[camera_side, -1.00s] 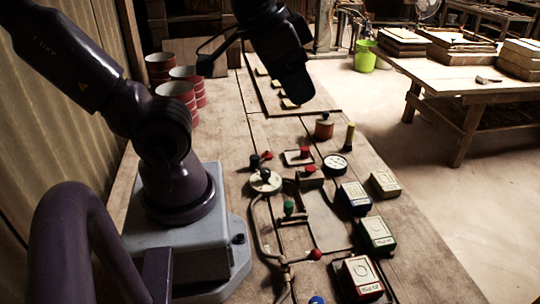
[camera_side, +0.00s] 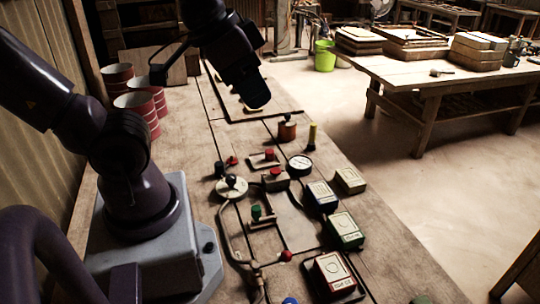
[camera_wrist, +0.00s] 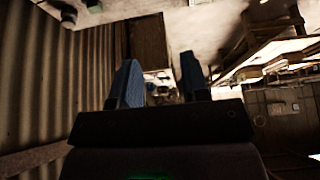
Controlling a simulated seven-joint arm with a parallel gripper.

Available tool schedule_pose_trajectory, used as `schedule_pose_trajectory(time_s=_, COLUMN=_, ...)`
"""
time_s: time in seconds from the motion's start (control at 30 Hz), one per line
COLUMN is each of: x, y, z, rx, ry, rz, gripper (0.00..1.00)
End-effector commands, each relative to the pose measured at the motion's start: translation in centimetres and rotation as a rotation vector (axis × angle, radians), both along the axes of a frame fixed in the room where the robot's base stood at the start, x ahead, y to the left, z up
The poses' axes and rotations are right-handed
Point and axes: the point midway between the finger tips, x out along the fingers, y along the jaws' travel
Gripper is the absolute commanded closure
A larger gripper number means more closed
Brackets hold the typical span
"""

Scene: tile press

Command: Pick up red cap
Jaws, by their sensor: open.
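Several small red tops show in the side view: a red knob on a pale block (camera_side: 269,153), a red knob on a wooden box (camera_side: 275,172), a small red piece by the dial (camera_side: 232,160) and a red ball (camera_side: 286,255) near the front. I cannot tell which is the red cap. My gripper (camera_side: 254,103) is above the far part of the bench, behind these pieces and apart from them. In the wrist view my gripper (camera_wrist: 160,82) has its two blue fingers spread with nothing visible held between them.
A rust-orange pot (camera_side: 287,131) and a yellow cylinder (camera_side: 312,136) stand near my gripper. A round gauge (camera_side: 300,164), labelled boxes (camera_side: 345,231) and a bent pipe (camera_side: 224,232) crowd the nearer bench. Red banded cans (camera_side: 140,108) stand at left.

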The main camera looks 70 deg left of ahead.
Motion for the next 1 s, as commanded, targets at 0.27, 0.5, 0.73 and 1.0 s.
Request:
schedule_pose_trajectory(time_s=0.27, x=0.0, y=0.0, z=0.0, rx=0.0, ry=0.0, rz=0.0, gripper=0.58)
schedule_pose_trajectory(time_s=0.5, x=0.0, y=0.0, z=0.0, rx=0.0, ry=0.0, rz=0.0, gripper=0.41)
schedule_pose_trajectory(time_s=0.73, x=0.0, y=0.1, z=0.0, rx=0.0, ry=0.0, rz=0.002, gripper=0.41)
schedule_pose_trajectory(time_s=1.0, x=1.9, y=3.4, z=-3.0, rx=-0.019, ry=0.179, rz=0.158, gripper=0.41)
